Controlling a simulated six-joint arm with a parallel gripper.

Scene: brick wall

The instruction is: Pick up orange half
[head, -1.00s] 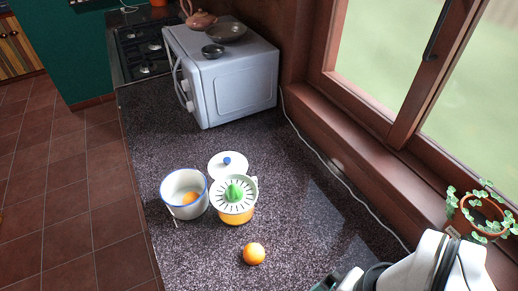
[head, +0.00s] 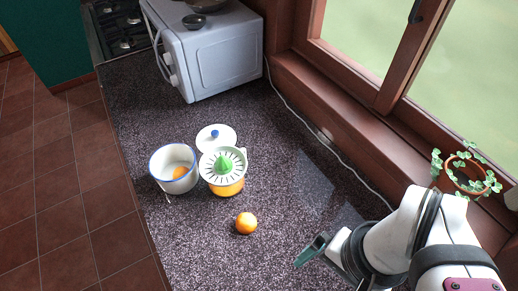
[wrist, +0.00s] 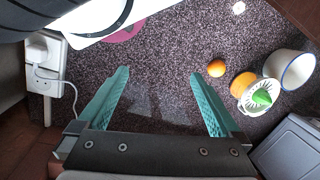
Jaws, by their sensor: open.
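An orange piece (head: 246,223) sits on the dark speckled counter in front of the juicer; whether it is a half or whole is unclear. It also shows in the wrist view (wrist: 217,68), beyond the right finger. Another orange piece (head: 181,173) lies in the white pot with a blue rim (head: 158,176). My gripper (head: 312,250) is to the right of the orange on the counter, apart from it. In the wrist view my gripper's green fingers (wrist: 158,98) are spread wide with nothing between them.
A citrus juicer (head: 226,186) with a green cone stands beside the pot, with a white lid (head: 216,139) behind. A microwave (head: 212,55) is at the back. A cable (head: 320,145) runs along the window side, near a potted plant (head: 466,173). The right counter is clear.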

